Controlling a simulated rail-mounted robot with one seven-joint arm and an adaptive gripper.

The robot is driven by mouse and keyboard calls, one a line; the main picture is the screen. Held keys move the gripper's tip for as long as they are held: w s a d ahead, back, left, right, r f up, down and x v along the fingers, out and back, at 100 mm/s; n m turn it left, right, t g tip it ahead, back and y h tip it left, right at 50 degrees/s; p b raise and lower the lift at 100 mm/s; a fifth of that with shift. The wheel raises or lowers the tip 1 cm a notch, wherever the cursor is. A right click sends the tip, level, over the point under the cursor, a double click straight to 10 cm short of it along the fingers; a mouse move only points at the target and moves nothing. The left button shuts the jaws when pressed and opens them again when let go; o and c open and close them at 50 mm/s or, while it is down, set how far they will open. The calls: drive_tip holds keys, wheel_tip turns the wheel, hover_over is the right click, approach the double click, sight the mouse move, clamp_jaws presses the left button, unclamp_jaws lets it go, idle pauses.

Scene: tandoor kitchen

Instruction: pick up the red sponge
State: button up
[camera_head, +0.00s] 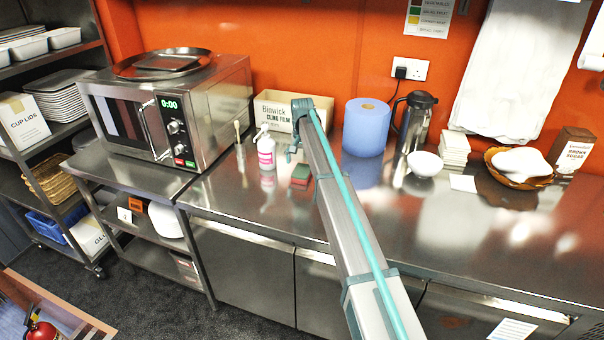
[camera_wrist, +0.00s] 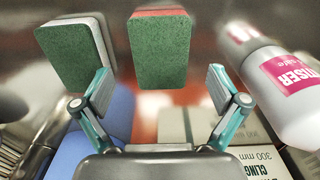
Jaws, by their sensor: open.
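The red sponge (camera_wrist: 160,45) is in the upper middle of the wrist view, with a green scouring face towards the camera and a thin red edge showing. In the head view the red sponge (camera_head: 300,175) is a small red and green block on the steel counter, beside my arm. My gripper (camera_wrist: 158,88) is open and empty, and the red sponge appears between and beyond its two fingers, with no visible contact. In the head view my gripper (camera_head: 293,152) hangs above the counter near the sponge, partly hidden by the arm.
A second sponge (camera_wrist: 75,52), green with a whitish body, is left of the red one. A white sanitiser bottle (camera_wrist: 275,80) is close on the right. The cling film box (camera_head: 275,110), blue roll (camera_head: 366,128) and steel flask (camera_head: 414,120) stand nearby on the counter.

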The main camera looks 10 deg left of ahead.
sight(302, 170)
drive_tip(key=shift+f+p, duration=0.75)
drive_tip(key=shift+f, duration=1.4)
drive_tip(key=c, duration=0.8)
